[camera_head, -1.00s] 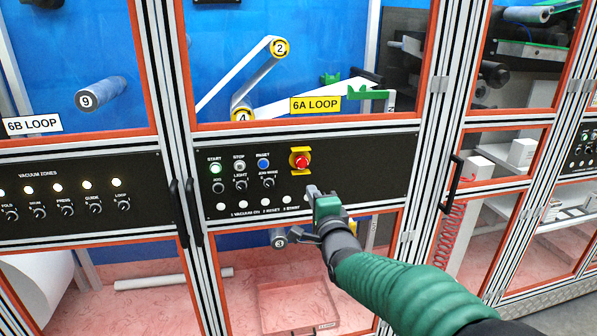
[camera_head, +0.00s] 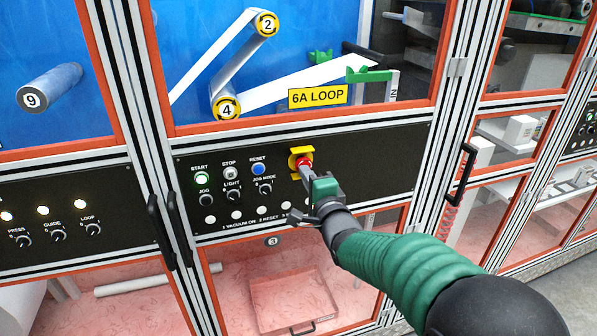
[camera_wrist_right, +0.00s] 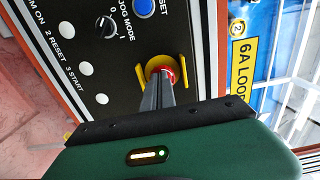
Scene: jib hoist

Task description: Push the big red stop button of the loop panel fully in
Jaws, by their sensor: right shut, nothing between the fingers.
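The big red stop button (camera_head: 303,161) sits on a yellow backing on the black loop panel (camera_head: 375,150), under the 6A LOOP label. It also shows in the right wrist view (camera_wrist_right: 168,73), partly hidden behind my fingertips. My right gripper (camera_head: 306,171) is shut and empty, with its tips at the button's face. In the wrist view the right gripper's fingertips (camera_wrist_right: 160,80) overlap the red cap and look to be touching it. I cannot tell how far in the button is. My left gripper is not in view.
Yellow guard pieces (camera_wrist_right: 183,70) flank the red button. Black door handles (camera_head: 461,175) stick out nearby.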

